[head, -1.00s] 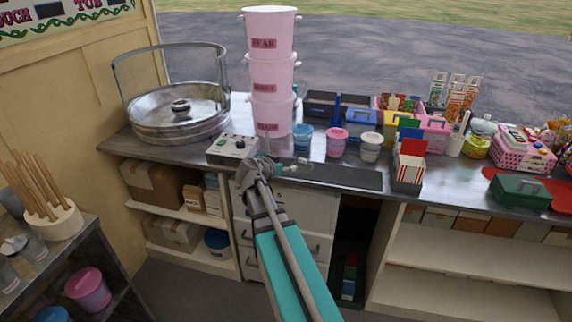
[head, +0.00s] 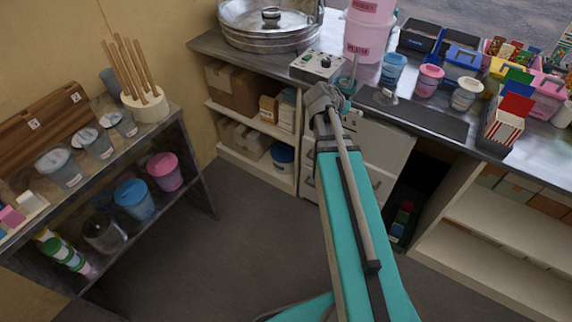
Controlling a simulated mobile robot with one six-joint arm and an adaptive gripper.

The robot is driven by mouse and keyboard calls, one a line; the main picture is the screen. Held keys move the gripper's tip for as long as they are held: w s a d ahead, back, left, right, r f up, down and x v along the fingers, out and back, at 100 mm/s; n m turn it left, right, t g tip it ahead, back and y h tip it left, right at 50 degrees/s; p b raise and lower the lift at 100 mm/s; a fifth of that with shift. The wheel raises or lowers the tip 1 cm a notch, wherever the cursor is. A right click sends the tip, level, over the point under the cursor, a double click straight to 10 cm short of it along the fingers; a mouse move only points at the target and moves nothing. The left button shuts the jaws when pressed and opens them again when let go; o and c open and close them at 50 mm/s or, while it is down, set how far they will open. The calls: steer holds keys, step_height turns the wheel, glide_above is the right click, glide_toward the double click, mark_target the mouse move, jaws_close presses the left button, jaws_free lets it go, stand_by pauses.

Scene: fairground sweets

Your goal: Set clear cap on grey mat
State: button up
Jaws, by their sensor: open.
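The grey mat (head: 425,117) is a dark flat strip along the front of the metal counter. A small pale, see-through piece (head: 390,96), which looks like the clear cap, is at the mat's left end. It is too small to tell whether it lies fully on the mat. My gripper (head: 350,82) is open at the counter's front edge, left of this piece and apart from it. I see nothing held in it, though its fingers are small and partly hidden by the wrist.
A switch box (head: 318,66) stands left of my gripper. Blue (head: 393,69), pink (head: 428,80) and white tubs (head: 466,93) stand behind the mat. A striped box (head: 502,127) stands at its right end. A shelf (head: 110,165) with tubs is at left; the floor between is clear.

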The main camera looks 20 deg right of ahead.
steer(key=s+a+f+n+g+y, duration=0.1)
steer(key=s+a+f+n+y, duration=0.1)
steer(key=a, duration=0.6)
steer(key=s+a+f+n+g+y, duration=0.1)
steer(key=s+a+f+n+y, duration=0.2)
steer(key=a, duration=0.6)
steer(key=s+a+f+n+g+y, duration=0.1)
steer(key=s+a+f+n+y, duration=0.1)
steer(key=s+a+n+y, duration=0.3)
steer(key=s+a+n, duration=0.1)
steer(key=a, duration=0.3)
steer(key=shift+s+a+f+n, duration=0.15)
steer(key=shift+n, duration=0.25)
steer(key=c, duration=0.3)
steer(key=shift+c, duration=0.4)
